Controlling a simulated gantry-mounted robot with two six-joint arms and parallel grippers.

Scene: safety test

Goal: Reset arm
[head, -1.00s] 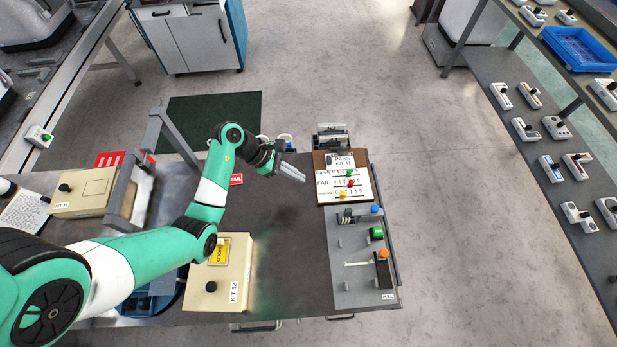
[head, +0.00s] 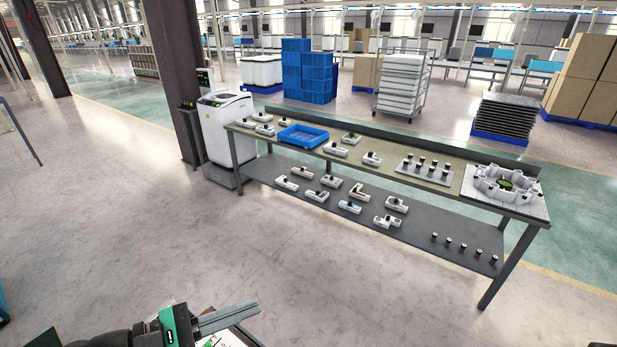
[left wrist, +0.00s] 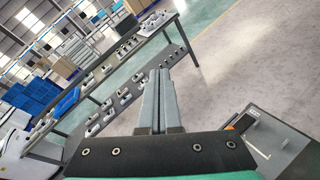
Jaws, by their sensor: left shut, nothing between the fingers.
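My left gripper (head: 228,317) shows at the bottom of the head view, with its two long grey fingers pointing right. It is shut and empty. In the left wrist view its fingers (left wrist: 158,98) lie together, with nothing between them. Below it in the head view, a small part of the worktable's board (head: 225,340) shows, largely cut off by the picture edge. My right gripper is in neither view.
A two-level bench (head: 440,178) stands across the floor, with a blue tray (head: 303,136) and several small white devices. A white machine (head: 226,125) stands at its left end. The floor between is clear. A grey panel (left wrist: 268,140) lies at lower right in the wrist view.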

